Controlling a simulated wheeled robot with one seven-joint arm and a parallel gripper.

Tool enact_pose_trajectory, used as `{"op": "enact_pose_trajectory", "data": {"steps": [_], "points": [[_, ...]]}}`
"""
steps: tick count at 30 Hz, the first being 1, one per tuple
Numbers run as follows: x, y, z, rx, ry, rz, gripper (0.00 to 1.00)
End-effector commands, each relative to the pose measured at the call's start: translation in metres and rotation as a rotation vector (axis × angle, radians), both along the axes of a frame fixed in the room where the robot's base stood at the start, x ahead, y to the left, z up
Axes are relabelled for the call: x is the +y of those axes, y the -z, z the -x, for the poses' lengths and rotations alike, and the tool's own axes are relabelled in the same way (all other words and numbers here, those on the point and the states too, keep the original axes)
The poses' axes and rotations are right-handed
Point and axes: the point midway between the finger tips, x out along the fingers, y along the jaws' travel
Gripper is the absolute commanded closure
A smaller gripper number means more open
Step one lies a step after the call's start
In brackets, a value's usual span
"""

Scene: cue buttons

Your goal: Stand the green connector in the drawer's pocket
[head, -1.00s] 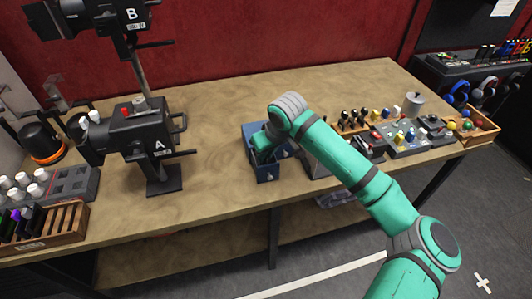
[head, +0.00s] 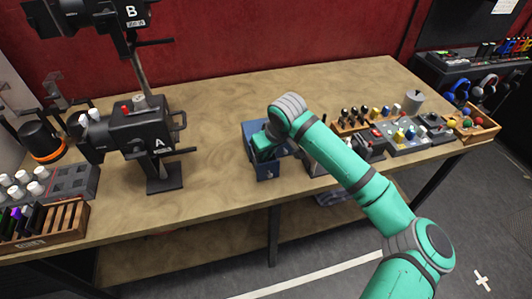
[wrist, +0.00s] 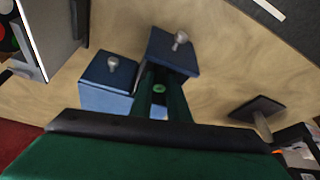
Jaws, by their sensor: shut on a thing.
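The blue drawer unit (head: 267,172) stands near the table's front edge in the head view. In the wrist view it has one blue front with a silver knob (wrist: 105,88) and a second blue front, the drawer's (wrist: 170,52), standing farther out with its own knob. My gripper (head: 265,143) is over the unit in the head view. In the wrist view its fingers (wrist: 161,98) reach toward the drawer and are shut on the green connector (wrist: 159,88), of which only a small green ring shows. The pocket is hidden behind the fingers, so I cannot tell whether the connector is inside it.
Camera stand A (head: 163,180) stands left of the drawer unit. A control panel with knobs (head: 405,138) and a wooden crate of balls (head: 478,128) are at the right. A wooden rack (head: 50,222) is at the front left. The table behind the drawer unit is clear.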

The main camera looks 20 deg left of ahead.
Motion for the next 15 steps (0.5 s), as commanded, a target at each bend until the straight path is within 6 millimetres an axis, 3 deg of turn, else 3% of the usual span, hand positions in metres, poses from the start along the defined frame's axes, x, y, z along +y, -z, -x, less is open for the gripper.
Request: {"op": "enact_pose_trajectory", "data": {"steps": [15], "points": [[0.0003,0.0092,0.0002,0.001,0.0,-0.001,1.0]]}}
